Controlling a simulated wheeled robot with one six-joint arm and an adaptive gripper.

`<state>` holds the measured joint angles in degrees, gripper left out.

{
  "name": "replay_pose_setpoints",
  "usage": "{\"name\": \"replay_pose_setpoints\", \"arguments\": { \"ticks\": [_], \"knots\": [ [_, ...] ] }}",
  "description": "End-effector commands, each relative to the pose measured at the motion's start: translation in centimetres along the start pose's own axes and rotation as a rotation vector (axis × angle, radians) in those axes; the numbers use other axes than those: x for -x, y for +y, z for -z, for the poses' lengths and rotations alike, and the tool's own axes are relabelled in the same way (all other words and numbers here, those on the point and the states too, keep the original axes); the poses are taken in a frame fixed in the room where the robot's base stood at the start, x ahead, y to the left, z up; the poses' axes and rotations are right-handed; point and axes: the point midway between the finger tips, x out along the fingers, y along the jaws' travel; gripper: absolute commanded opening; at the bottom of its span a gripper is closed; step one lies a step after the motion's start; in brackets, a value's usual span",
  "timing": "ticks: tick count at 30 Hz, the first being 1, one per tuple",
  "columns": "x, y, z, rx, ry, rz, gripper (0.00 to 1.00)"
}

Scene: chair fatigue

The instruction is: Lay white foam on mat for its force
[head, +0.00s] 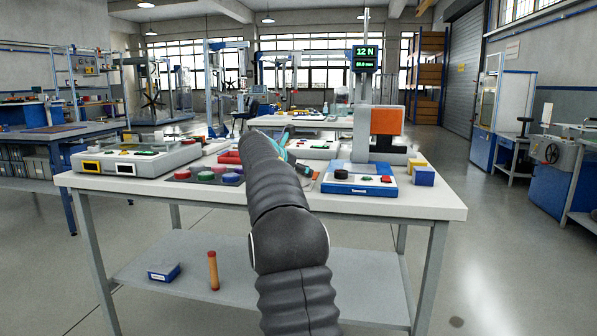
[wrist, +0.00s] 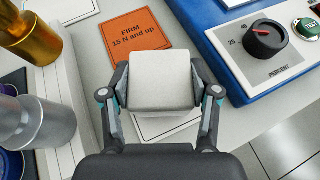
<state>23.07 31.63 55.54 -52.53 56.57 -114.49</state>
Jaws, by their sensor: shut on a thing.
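A white foam block (wrist: 160,82) is held between the two fingers of my gripper (wrist: 162,92) in the wrist view. Below it lies a pale mat (wrist: 148,127), mostly hidden by the foam; any writing on it is covered, and I cannot tell whether the foam touches it. Beyond the foam is an orange mat (wrist: 133,36) reading "FIRM 15 N and up". In the head view a tester display (head: 366,52) reads "12 N". My own arm hides the foam there.
A blue-edged tester base with a dial (wrist: 265,38) stands at right in the wrist view. Gold (wrist: 28,32) and silver (wrist: 35,122) cylinders stand close at left. In the head view, yellow and blue blocks (head: 424,176) sit at the bench's right.

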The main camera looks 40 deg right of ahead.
Motion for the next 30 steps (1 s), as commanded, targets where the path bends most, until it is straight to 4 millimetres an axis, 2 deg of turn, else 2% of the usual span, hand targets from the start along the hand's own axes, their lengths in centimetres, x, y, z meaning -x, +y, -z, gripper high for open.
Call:
{"name": "replay_pose_setpoints", "arguments": {
  "ticks": [9,10,12,13,25,30],
  "knots": [
    [-0.1,0.0,0.2,0.000,0.000,0.000,0.18],
    [-0.2,0.0,0.3,0.000,0.000,0.000,0.63],
    [-0.1,0.0,0.2,0.000,0.000,0.000,0.81],
    [-0.1,0.0,0.2,0.000,0.000,0.000,0.86],
    [0.1,0.0,-0.2,-0.001,-0.001,-0.001,0.86],
    [2.3,0.1,-0.1,0.000,-0.001,-0.003,0.86]
  ]
}}
